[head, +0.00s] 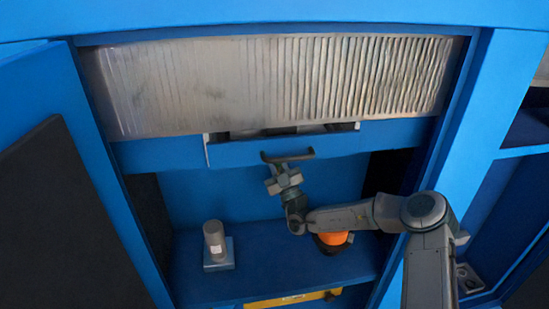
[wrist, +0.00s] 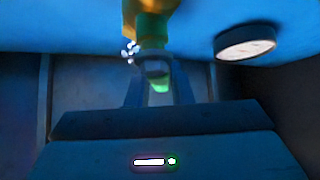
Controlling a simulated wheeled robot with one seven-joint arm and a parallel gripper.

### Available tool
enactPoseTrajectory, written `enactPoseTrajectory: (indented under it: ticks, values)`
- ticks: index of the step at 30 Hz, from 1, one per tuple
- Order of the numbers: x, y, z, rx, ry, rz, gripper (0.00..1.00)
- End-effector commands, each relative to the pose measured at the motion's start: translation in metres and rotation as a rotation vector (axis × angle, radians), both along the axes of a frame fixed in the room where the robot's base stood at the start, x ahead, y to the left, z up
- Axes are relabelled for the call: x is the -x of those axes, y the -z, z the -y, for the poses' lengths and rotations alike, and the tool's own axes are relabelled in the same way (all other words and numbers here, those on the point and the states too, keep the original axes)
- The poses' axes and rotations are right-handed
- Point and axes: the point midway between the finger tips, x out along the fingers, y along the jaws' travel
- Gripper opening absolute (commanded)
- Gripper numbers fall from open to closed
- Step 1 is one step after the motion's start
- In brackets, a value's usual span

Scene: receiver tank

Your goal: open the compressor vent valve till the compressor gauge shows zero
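In the wrist view a round gauge (wrist: 246,43) with a pale face and dark rim hangs at the upper right. Its reading is too small and blurred to tell. A yellow-and-green fitting (wrist: 152,22) shows at the top centre, blurred; I cannot tell whether it is the vent valve. My gripper (wrist: 158,75) reaches up toward it from the bottom, with a blurred green spot between or behind its fingers. I cannot tell whether it touches the fitting. In the head view my gripper (head: 285,165) is in front of the blue crossbeam. The gauge and fitting do not show there.
The blue cabinet has a ribbed metal panel (head: 280,85) across its top. A grey cylinder (head: 214,240) on a square plate stands on the lower shelf (head: 270,280). An orange round thing (head: 333,238) sits partly behind my arm. An open blue door (head: 50,110) is at left.

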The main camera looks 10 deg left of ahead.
Motion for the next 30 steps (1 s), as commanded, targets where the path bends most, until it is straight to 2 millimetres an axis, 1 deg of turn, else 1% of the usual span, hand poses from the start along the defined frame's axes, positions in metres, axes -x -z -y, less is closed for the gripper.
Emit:
enactPoseTrajectory:
  ticks: [1,2,10,14,17,24,30]
  values:
    - [0.0,0.0,0.001,0.001,0.001,0.0,0.35]
    - [0.0,0.0,0.0,0.001,0.001,0.0,0.37]
    - [0.001,0.001,-0.001,0.001,-0.002,-0.001,0.37]
    - [0.006,0.008,0.004,0.003,-0.001,-0.003,0.37]
    - [0.014,0.02,0.014,0.0,0.001,-0.005,0.37]
    - [0.046,0.057,0.042,0.0,0.002,-0.006,0.37]
    - [0.067,0.08,0.06,0.0,0.002,-0.005,0.37]
